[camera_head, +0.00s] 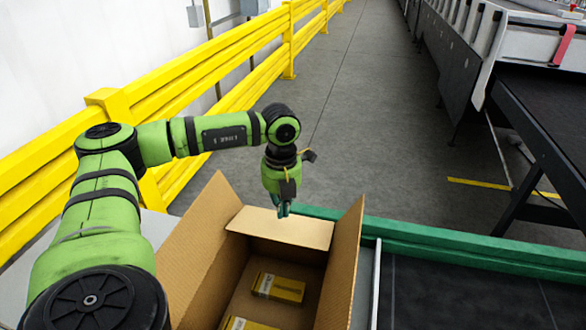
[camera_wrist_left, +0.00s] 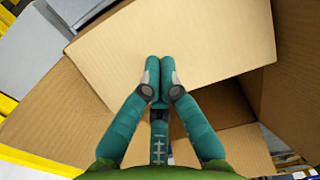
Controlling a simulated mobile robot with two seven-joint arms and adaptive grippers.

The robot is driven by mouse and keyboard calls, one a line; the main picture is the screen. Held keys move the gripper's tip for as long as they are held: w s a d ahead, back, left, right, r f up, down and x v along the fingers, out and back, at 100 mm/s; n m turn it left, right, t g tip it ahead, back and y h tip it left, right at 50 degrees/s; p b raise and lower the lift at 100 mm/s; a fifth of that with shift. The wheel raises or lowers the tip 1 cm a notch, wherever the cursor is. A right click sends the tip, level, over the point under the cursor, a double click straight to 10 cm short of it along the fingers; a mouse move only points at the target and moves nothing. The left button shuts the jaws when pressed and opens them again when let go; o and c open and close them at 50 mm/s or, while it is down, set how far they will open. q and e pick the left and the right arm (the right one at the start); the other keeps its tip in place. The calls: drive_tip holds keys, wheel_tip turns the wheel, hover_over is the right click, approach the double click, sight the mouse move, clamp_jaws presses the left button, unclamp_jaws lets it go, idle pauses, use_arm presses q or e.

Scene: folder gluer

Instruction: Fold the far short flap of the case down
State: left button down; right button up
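The open cardboard case (camera_head: 336,290) stands at the bottom centre of the head view. Its far short flap (camera_head: 285,229) leans inward over the far end of the opening, its face lit from above. In the left wrist view the flap (camera_wrist_left: 200,35) fills the upper middle. My left gripper (camera_head: 283,210) is over this flap near its far edge, fingers pointing down. In the wrist view its fingertips (camera_wrist_left: 160,70) are together with nothing between them, at or very close to the flap; contact is not certain. My right gripper is not in view.
The case's left long flap (camera_head: 195,250) and right long flap (camera_head: 346,255) stand up. Yellow cartons (camera_head: 280,288) lie inside. A green rail (camera_head: 430,238) runs behind the case, a dark conveyor (camera_head: 470,290) lies right, and a yellow guardrail (camera_head: 215,65) stands left.

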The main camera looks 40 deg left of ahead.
sight(280, 230)
use_arm(q)
drive_tip(key=shift+s+d+f+b, duration=0.3)
drive_tip(key=shift+s+f+b, duration=0.15)
drive_tip(key=shift+s+f, duration=0.2)
drive_tip(key=shift+s+d+f+b, duration=0.2)
drive_tip(key=shift+s+f+b, duration=0.1)
drive_tip(key=shift+f+b, duration=0.35)
drive_tip(key=shift+s+d+f, duration=0.15)
drive_tip(key=shift+s+f, duration=0.15)
drive_tip(key=shift+r, duration=0.15)
wheel_tip(280, 230, up, 7)
drive_tip(key=p, duration=0.4)
drive_tip(key=shift+r, duration=0.95)
